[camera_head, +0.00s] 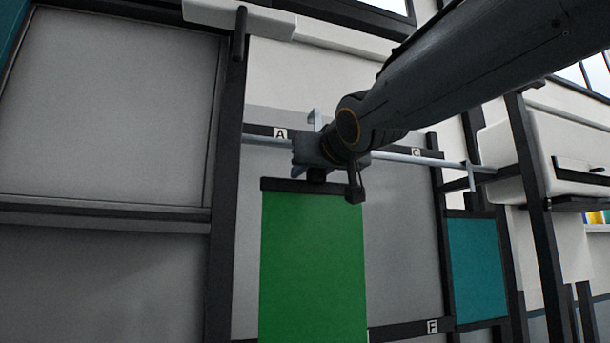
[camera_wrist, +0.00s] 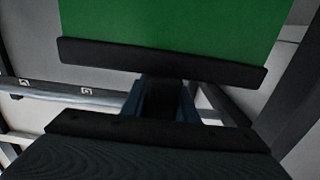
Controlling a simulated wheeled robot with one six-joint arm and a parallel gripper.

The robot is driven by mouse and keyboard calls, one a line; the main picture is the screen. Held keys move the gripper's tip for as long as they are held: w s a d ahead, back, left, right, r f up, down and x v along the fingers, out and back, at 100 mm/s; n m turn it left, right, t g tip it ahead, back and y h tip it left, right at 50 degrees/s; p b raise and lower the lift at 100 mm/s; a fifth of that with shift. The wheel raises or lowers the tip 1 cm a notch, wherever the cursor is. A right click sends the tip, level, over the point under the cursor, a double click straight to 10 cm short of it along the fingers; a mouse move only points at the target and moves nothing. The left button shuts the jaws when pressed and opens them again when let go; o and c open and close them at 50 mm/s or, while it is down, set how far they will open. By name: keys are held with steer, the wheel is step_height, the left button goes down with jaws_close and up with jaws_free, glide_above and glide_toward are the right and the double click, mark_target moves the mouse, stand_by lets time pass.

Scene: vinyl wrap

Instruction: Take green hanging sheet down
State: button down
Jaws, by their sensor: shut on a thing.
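The green sheet (camera_head: 313,265) hangs upright from a black top bar (camera_head: 275,185) in the head view. The sheet also shows at the top of the wrist view (camera_wrist: 175,25), with its black bar (camera_wrist: 120,55) below it. My gripper (camera_head: 317,172) is above the middle of that bar. In the wrist view my gripper (camera_wrist: 163,92) is shut on the sheet's black hanger tab, with a blue finger on each side. My gripper and wrist hide part of the rail, so I cannot tell whether the hanger touches it.
A thin metal rail (camera_head: 405,157) runs behind my wrist, near labels A (camera_head: 280,133) and C (camera_head: 415,152). A teal sheet (camera_head: 477,268) hangs at the right. A dark post (camera_head: 226,190) stands left of the green sheet. Label F (camera_head: 432,326) marks a lower black bar.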

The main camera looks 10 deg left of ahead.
steer(key=shift+p+v, duration=0.9)
steer(key=shift+v, duration=0.9)
